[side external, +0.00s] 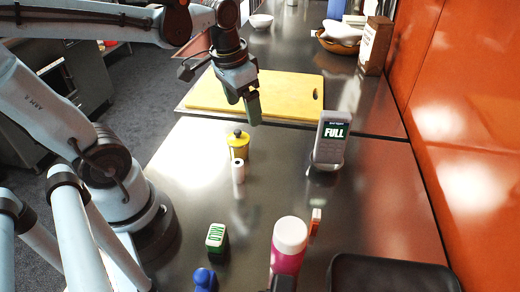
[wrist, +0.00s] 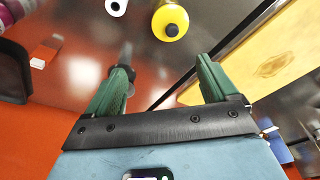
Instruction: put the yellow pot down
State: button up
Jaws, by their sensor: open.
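The yellow pot (side external: 238,147) stands upright on the steel counter, just in front of the yellow cutting board, with a dark knob on top. It also shows from above at the top of the wrist view (wrist: 176,10). My gripper (side external: 254,118) is above the counter, behind and slightly right of the pot in the side view. In the wrist view its green fingers (wrist: 163,78) are spread apart with nothing between them. The pot lies beyond the fingers and apart from them.
A white roll (side external: 238,172) stands close in front of the pot. The cutting board (side external: 290,92) lies behind. A green-white "MILD" box (side external: 216,239) and pink bottle (side external: 288,247) are nearer. Counter between them is clear.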

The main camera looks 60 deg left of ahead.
jog(key=d+t, duration=0.4)
jog(key=d, duration=0.1)
jog(key=shift+w+d+t, duration=0.1)
jog(key=shift+w+t, duration=0.1)
jog(key=shift+t, duration=0.2)
